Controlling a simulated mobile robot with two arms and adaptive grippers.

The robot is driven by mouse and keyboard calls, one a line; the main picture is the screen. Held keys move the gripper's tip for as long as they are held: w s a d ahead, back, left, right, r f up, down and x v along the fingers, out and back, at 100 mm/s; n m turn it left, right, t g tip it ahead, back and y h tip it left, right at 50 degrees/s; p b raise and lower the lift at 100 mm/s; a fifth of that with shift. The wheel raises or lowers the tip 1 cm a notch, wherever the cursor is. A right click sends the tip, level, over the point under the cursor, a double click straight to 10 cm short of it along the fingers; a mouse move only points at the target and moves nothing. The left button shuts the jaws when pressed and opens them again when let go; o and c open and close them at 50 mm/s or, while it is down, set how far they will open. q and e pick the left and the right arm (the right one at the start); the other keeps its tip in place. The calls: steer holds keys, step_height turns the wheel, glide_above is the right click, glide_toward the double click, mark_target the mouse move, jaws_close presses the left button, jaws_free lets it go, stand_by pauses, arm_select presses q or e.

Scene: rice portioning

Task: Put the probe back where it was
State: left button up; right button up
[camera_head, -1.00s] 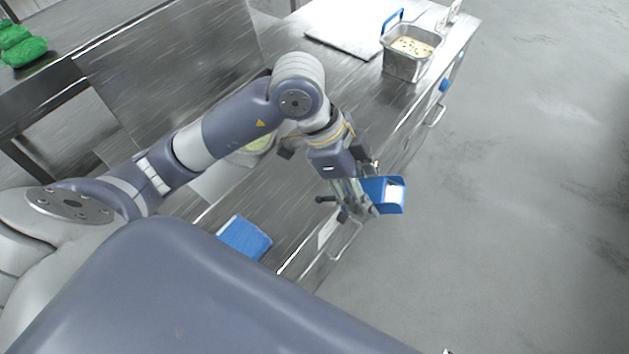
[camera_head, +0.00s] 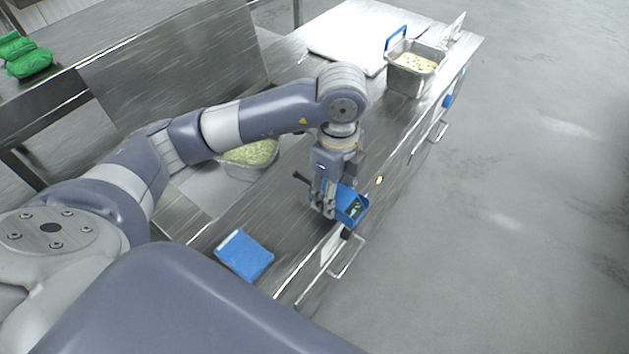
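My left gripper (camera_head: 325,205) points down over the front edge of the steel counter (camera_head: 290,215). It appears shut on a blue device with a dark display (camera_head: 353,207), which I take to be the probe. The device sits at the fingers' right side, by the counter edge; I cannot tell whether it touches the counter. A short dark rod (camera_head: 301,178) sticks out left of the fingers; I cannot tell whether it belongs to the probe. The fingers partly hide the device. My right gripper is not in view.
A container of pale green food (camera_head: 250,155) is partly behind my arm. Open floor lies right.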

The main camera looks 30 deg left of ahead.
arm_select(q)
steer(key=a, duration=0.1)
steer(key=w+a, duration=0.1)
steer(key=a, duration=0.1)
steer(key=a+p, duration=0.1)
steer(key=shift+w+a+f, duration=0.15)
steer(key=shift+w+a, duration=0.1)
steer(key=shift+w, duration=0.1)
steer(key=f, duration=0.1)
steer(key=a+f+p, duration=0.1)
steer(key=shift+w+f, duration=0.15)
steer(key=shift+f, duration=0.7)
steer(key=shift+f, duration=0.1)
steer(key=o, duration=1.1)
steer(key=shift+c, duration=0.2)
